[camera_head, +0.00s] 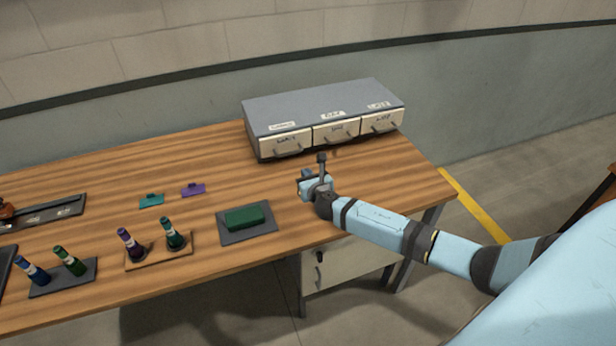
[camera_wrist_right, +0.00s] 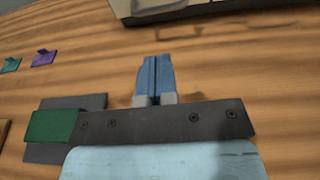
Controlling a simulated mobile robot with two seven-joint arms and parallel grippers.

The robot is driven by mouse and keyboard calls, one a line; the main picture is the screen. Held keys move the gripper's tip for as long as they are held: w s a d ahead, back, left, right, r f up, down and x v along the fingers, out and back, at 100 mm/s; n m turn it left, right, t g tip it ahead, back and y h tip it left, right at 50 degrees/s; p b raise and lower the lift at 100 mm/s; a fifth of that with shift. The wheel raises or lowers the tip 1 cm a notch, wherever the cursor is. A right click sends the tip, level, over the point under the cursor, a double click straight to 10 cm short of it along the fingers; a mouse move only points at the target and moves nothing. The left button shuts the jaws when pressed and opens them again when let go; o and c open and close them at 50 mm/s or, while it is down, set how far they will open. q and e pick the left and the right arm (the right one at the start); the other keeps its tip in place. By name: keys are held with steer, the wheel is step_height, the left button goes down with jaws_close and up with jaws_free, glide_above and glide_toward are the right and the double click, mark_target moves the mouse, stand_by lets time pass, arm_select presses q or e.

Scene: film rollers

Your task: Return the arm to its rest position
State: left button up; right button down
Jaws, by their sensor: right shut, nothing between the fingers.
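My right arm comes in from the right in the head view, light blue with dark joints. Its gripper (camera_head: 316,178) is over the right part of the wooden table (camera_head: 330,228), in front of the drawer unit. In the right wrist view the two blue fingers (camera_wrist_right: 155,78) are pressed together with nothing between them. My left gripper does not show in either view.
A grey drawer unit (camera_head: 325,104) with three labelled drawers stands at the back. A green block (camera_head: 247,217) lies on a dark pad left of my gripper. Teal (camera_head: 151,201) and purple (camera_head: 193,189) clips lie further left. Markers (camera_head: 172,234) stand in holders at the front left.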

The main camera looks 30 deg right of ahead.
steer(key=s+a+f+m, duration=0.1)
steer(key=s+a, duration=0.1)
steer(key=s+a+f+m+g+y, duration=0.1)
steer(key=s+a+m, duration=0.1)
steer(key=s, duration=0.1)
steer(key=s+a+f+m+p, duration=0.1)
steer(key=s+a+f+m, duration=0.1)
steer(key=s+a, duration=0.1)
steer(key=shift+s+y, duration=0.1)
steer(key=shift+y, duration=0.3)
steer(key=s+a+m+g+y+p, duration=0.1)
steer(key=s+a+m, duration=0.3)
steer(key=s+m, duration=0.4)
steer(key=s+a+r+m+g+y+p, duration=0.1)
steer(key=s+a+m+y, duration=0.1)
steer(key=s+a+m, duration=0.3)
steer(key=s+a+m+g+y, duration=0.1)
steer(key=s+a+m, duration=0.4)
steer(key=s+m, duration=0.7)
steer(key=shift+s+r+y+p, duration=0.2)
steer(key=shift+s+y+p, duration=0.15)
steer(key=shift+s, duration=0.4)
